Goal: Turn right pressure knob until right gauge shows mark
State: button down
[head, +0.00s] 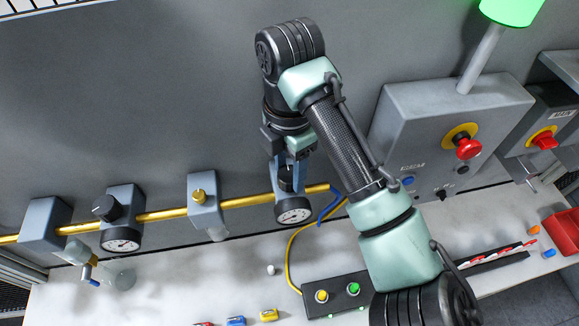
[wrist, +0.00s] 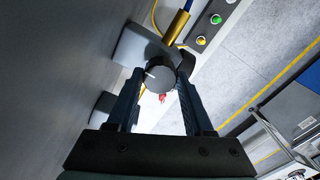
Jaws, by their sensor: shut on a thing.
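The right pressure knob (head: 286,181) is black and sits on the grey regulator block at the right end of a brass pipe. Below it in the head view is the right gauge (head: 293,213), a white dial in a black rim; its needle and mark are too small to read. My gripper (head: 287,168) reaches down from above and is shut on this knob. In the wrist view my gripper (wrist: 159,85) has one finger on each side of the knob (wrist: 159,76). A pale line shows on the knob's left side. The gauge face is hidden there.

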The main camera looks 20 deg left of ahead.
aim_at(289, 174)
jog(key=shift+r, duration=0.1)
dwell(0.4)
jog(key=shift+c, duration=1.4)
grip_release()
notch_tip(289, 174, up, 13)
jog(key=b, duration=0.2)
